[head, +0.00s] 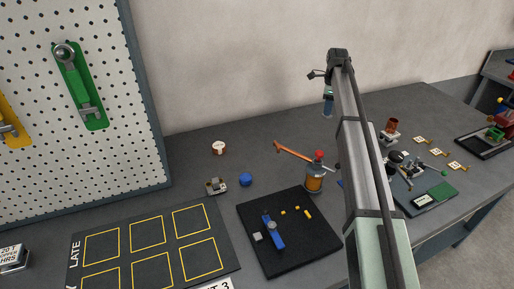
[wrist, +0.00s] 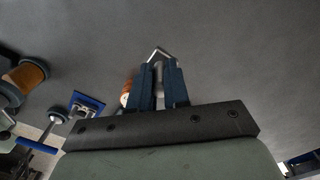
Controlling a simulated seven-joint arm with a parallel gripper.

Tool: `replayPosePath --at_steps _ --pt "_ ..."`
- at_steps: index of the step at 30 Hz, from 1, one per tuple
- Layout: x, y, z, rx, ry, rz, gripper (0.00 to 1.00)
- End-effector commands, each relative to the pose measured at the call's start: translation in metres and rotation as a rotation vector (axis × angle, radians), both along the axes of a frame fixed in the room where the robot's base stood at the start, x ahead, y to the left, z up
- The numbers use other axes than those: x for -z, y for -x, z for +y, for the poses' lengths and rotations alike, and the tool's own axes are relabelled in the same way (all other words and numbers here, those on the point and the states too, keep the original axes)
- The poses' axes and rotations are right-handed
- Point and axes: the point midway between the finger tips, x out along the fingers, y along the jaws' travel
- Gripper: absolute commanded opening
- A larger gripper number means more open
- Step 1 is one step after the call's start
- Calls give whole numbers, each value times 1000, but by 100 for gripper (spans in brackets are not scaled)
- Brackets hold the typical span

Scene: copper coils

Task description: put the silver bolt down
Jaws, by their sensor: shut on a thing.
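My gripper (head: 328,104) hangs at the end of the arm, above the far part of the grey bench in the head view. In the wrist view my gripper (wrist: 159,82) has its two blue fingers closed on the silver bolt (wrist: 158,70). A bright angular silver end shows just past the fingertips; most of the bolt is hidden between the fingers. I cannot make out the bolt in the head view. Whether it touches the bench is not clear.
A copper-coloured thing (wrist: 125,93) shows beside the left finger. The back bench has bare patches.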

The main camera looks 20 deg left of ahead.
Motion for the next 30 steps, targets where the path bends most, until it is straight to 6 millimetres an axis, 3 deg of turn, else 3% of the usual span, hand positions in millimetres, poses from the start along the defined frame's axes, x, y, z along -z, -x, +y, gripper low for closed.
replayPosePath --at_steps 1,6,15,24,30 --pt "0 10 23 -26 0 -1 0" --pt "-1 42 88 -104 -1 -3 0" --pt "-2 110 189 -235 -3 -6 0" --pt "-3 163 243 -275 -4 -7 0" --pt "-1 177 241 -153 -2 -3 0"
